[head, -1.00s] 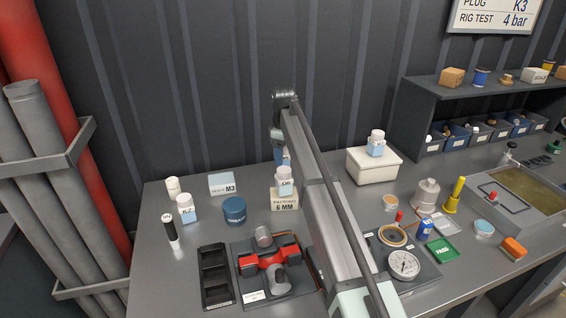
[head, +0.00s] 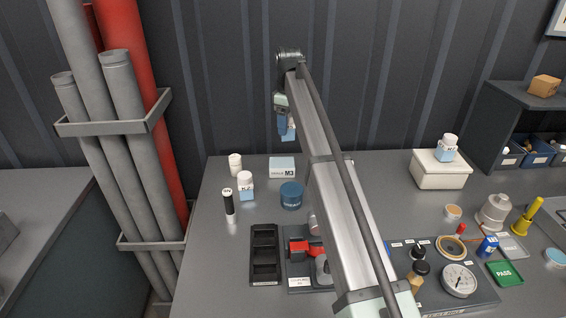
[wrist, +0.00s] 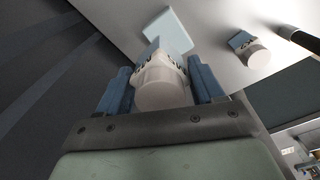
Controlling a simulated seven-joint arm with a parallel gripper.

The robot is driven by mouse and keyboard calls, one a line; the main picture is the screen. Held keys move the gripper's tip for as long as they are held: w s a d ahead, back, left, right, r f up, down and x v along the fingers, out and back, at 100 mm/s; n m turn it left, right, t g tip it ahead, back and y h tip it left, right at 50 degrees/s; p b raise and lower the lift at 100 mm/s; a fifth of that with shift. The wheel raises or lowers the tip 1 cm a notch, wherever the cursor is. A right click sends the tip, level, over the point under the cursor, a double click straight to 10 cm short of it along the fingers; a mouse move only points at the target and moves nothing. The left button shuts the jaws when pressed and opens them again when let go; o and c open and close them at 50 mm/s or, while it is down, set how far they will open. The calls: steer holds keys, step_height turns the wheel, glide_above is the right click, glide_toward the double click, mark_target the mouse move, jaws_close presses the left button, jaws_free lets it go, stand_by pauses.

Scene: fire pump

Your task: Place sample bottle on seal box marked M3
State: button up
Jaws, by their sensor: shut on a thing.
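My gripper (head: 287,128) hangs in front of the back wall with its blue fingers pointing down. It is shut on a sample bottle (wrist: 161,82), whose white cap lies between the fingers in the wrist view. In the head view a small light-blue part of the bottle (head: 291,135) shows, and its label is unreadable. The seal box marked M3 (head: 282,168) lies on the bench at the back, just below the bottle in the picture. Its pale blue top shows beyond the bottle in the wrist view (wrist: 168,30). The bottle appears to be apart from the box.
A capped bottle (head: 246,186), a white pot (head: 235,164), a black cylinder (head: 229,202) and a blue tub (head: 291,195) stand near the box. Another bottle (head: 447,147) stands on a white case (head: 440,172) at right. My arm hides part of the bench.

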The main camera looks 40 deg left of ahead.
steer(key=shift+s+a+r, duration=0.45)
steer(key=shift+s+a, duration=0.25)
steer(key=shift+s, duration=0.05)
steer(key=shift+r, duration=0.2)
steer(key=shift+s+d+f+m, duration=0.1)
steer(key=shift+d+m, duration=0.05)
steer(key=shift+m, duration=0.45)
glide_above(282, 162)
steer(key=shift+f, duration=5)
steer(key=shift+f, duration=0.15)
steer(key=o, duration=1.1)
step_height(282, 162, up, 12)
steer(key=shift+r, duration=0.2)
